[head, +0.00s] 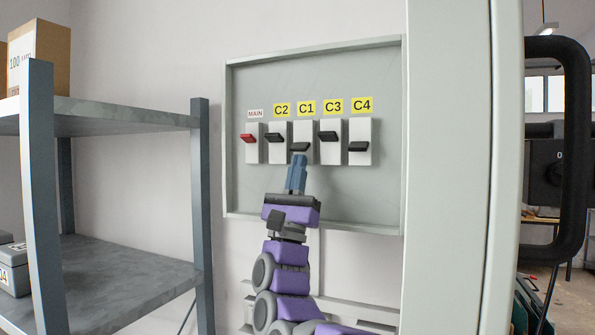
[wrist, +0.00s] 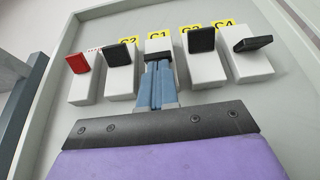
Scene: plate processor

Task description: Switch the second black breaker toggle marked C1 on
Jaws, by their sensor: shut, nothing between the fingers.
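The C1 breaker (head: 303,130) is a white block with a black toggle (head: 300,147) in the middle of the row. That toggle sits low, at about the level of C4's toggle. My gripper (head: 298,158) is shut and empty, with its blue fingers pointing up just below the C1 toggle. In the wrist view my fingertips (wrist: 157,68) overlap the C1 breaker (wrist: 159,45), with only a dark strip of its toggle (wrist: 158,57) showing. I cannot tell whether they touch.
Red MAIN (head: 248,138) and C2 (head: 273,137) are left of C1; C3 (head: 328,136) and C4 (head: 358,146) are right. C2 and C3 toggles sit higher. The panel has a raised frame (head: 404,140). A grey shelf (head: 125,115) stands left.

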